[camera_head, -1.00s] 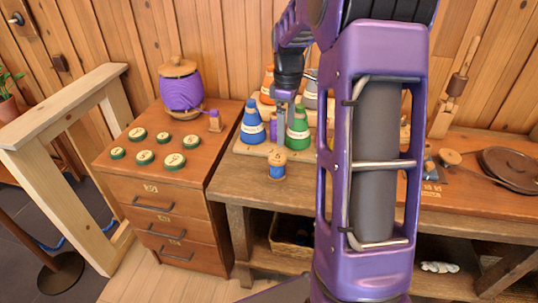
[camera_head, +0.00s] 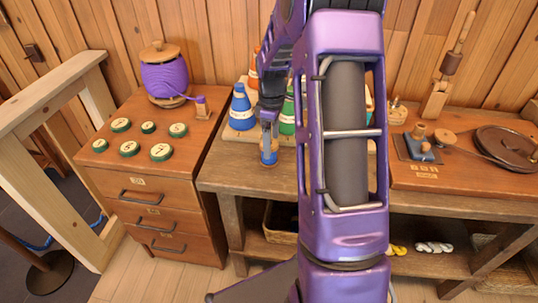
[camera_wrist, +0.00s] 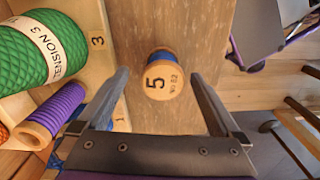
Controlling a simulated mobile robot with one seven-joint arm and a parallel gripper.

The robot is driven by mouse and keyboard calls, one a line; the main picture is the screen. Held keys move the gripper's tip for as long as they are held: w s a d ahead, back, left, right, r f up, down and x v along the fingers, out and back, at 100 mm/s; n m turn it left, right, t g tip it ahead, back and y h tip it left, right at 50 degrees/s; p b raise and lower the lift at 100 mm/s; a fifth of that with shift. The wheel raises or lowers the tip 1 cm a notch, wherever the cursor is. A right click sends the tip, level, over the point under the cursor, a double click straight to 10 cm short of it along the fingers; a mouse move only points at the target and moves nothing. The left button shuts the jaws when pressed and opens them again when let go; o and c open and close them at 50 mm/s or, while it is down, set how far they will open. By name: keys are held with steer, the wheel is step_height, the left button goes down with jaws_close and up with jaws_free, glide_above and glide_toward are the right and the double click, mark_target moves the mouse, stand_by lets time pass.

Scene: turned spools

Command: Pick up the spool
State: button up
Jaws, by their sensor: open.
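The spool (camera_wrist: 158,82) has a round wooden top marked "5" and "NO 82", with blue thread showing beneath it. It stands upright on the wooden bench and also shows below my gripper in the head view (camera_head: 269,159). My gripper (camera_wrist: 158,75) is open, with one finger to the left and one to the right of the spool top in the wrist view, and visible gaps on both sides. In the head view my gripper (camera_head: 269,140) points down right above the spool and partly hides it. I cannot tell whether the fingertips reach below its top.
A board with a green cone (camera_wrist: 40,50) and a purple spool (camera_wrist: 55,112) lies left of my gripper in the wrist view. A blue cone (camera_head: 241,108) stands close by. A drawer cabinet (camera_head: 155,215) with several green-rimmed discs is left. Bare bench (camera_head: 235,178) lies in front.

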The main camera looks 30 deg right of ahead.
steer(key=shift+a+f+b, duration=0.2)
steer(key=shift+f+b, duration=0.1)
steer(key=shift+f, duration=1.05)
steer(key=shift+a+f+b, duration=0.2)
steer(key=shift+f+b, duration=0.05)
steer(key=shift+f, duration=1.1)
steer(key=shift+r, duration=0.1)
steer(key=c, duration=1.4)
